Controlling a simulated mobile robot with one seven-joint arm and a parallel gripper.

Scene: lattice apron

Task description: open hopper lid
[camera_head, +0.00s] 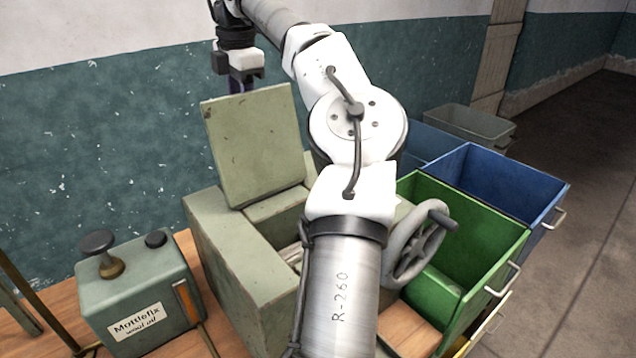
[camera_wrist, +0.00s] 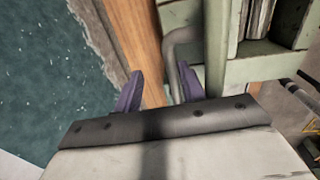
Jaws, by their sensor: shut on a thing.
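The hopper lid (camera_head: 255,140) is a worn green panel. It stands raised and leans slightly back at the rear of the green hopper (camera_head: 230,255), whose opening shows in front of it. My gripper (camera_head: 240,88) is at the lid's top edge, its fingertips partly hidden behind it. In the wrist view, the purple fingers of my gripper (camera_wrist: 160,88) are at a bent grey handle (camera_wrist: 172,50) beside the lid, seen edge-on (camera_wrist: 215,45). The gripper is shut on this handle; the exact contact is hard to see.
A green oil can (camera_head: 140,290) labelled wool oil stands left of the hopper on the wooden bench (camera_head: 225,338). A handwheel (camera_head: 415,245) is at the right. Green (camera_head: 480,250) and blue (camera_head: 515,195) bins stand beyond it. The teal wall (camera_head: 110,140) is close behind the gripper.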

